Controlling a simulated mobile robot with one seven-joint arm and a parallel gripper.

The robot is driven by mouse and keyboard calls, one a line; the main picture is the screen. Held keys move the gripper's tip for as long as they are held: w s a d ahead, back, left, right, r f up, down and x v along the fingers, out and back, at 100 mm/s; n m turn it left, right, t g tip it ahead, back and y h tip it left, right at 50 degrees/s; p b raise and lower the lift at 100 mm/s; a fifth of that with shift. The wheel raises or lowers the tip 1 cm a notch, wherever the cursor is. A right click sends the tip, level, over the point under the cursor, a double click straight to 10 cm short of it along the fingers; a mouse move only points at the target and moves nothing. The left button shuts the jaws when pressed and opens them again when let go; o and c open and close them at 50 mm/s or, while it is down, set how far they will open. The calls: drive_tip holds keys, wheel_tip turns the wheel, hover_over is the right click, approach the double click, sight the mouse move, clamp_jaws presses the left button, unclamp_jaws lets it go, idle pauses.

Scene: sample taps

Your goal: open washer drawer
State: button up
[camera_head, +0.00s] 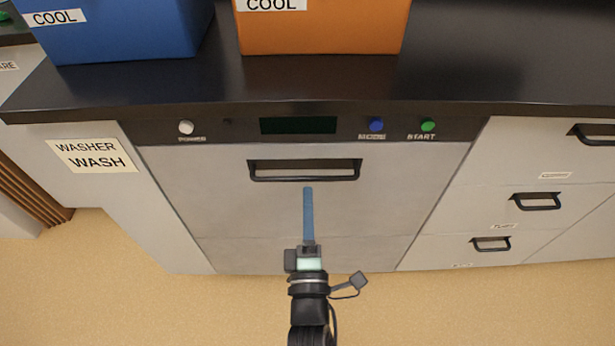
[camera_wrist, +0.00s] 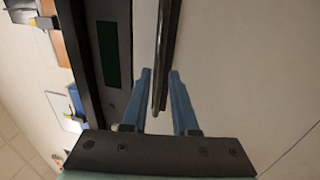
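The washer's grey front (camera_head: 300,208) is closed and flush beneath the black counter. Its dark bar handle (camera_head: 305,177) runs across the upper part of the front, with a recess behind it. My gripper (camera_head: 308,190) points at the handle from below in the head view, its blue fingers appearing as one. In the wrist view my gripper (camera_wrist: 160,75) is open, its two blue fingers apart. The dark handle (camera_wrist: 162,60) runs lengthwise between the fingertips there, closer to the left finger. I cannot tell whether a finger touches it.
A control strip (camera_head: 350,128) with a dark display and buttons lies above the front. Blue (camera_head: 125,30) and orange (camera_head: 322,28) boxes stand on the black counter (camera_head: 480,82). Handled drawers (camera_head: 535,202) are at right. The tan floor (camera_head: 180,310) before the washer is clear.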

sight(308, 177)
drive_tip(key=shift+w+r+b, duration=0.2)
drive_tip(key=shift+w, duration=0.7)
drive_tip(key=shift+w+r+b, duration=0.15)
drive_tip(key=shift+w, duration=0.75)
drive_tip(key=shift+w+r+b, duration=0.2)
drive_tip(key=shift+w, duration=0.7)
drive_tip(key=shift+c, duration=0.3)
clamp_jaws()
